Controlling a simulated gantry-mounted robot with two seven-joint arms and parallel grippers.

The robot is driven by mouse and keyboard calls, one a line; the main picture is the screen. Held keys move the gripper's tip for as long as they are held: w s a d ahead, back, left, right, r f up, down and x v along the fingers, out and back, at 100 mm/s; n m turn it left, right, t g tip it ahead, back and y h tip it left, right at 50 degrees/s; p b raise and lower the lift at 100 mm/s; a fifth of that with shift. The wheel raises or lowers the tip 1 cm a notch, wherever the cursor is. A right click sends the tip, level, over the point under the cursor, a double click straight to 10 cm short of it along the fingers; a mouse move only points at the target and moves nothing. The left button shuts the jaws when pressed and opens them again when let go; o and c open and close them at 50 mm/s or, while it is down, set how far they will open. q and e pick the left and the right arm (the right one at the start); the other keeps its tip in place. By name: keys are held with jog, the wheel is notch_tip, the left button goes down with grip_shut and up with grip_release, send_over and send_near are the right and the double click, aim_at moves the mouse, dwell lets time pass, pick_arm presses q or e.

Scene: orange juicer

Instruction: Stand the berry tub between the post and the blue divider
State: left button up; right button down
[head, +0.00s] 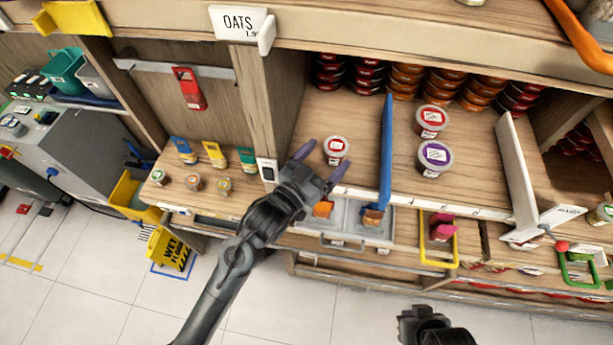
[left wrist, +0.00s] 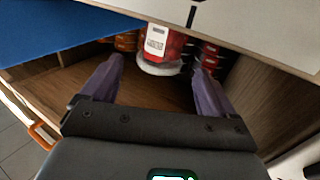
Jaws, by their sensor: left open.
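A small white-lidded tub with a red label (head: 336,150) stands upright on the shelf, between the wooden post (head: 268,100) and the blue divider (head: 386,150). In the left wrist view the tub (left wrist: 163,45) shows red sides and a white lid, ahead of my fingertips. My left gripper (head: 322,163) is open, with its purple fingers at the near side of this tub; I cannot tell whether they touch it. The fingers also show in the left wrist view (left wrist: 155,75). My right gripper (head: 425,318) shows only partly at the bottom edge.
Right of the divider stand a red-labelled tub (head: 432,121) and a purple-labelled tub (head: 434,158). A white divider (head: 515,180) is farther right. Stacked jars (head: 405,82) line the back. Grey trays (head: 345,222) lie below the shelf's front edge. The shelf behind the near tub is clear.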

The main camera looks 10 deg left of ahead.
pick_arm(q)
jog(key=v, duration=0.7)
jog(key=shift+b, duration=0.4)
jog(key=shift+s, duration=0.15)
jog(key=s+a+f+n+g+y, duration=0.2)
jog(key=s+a+f+g+y, duration=0.3)
jog(key=s+a+f, duration=0.5)
jog(key=s+a+f+n+g+y, duration=0.2)
jog(key=s+a+f+g+y, duration=0.2)
jog(key=s+a+f+g, duration=0.5)
jog(key=s+d+r+t+p, duration=0.1)
jog(key=r+p, duration=0.6)
jog(key=s+d+r+p, duration=0.2)
jog(key=r+p, duration=0.5)
jog(key=r, duration=0.1)
jog(key=shift+t, duration=0.4)
jog(key=shift+r, duration=0.1)
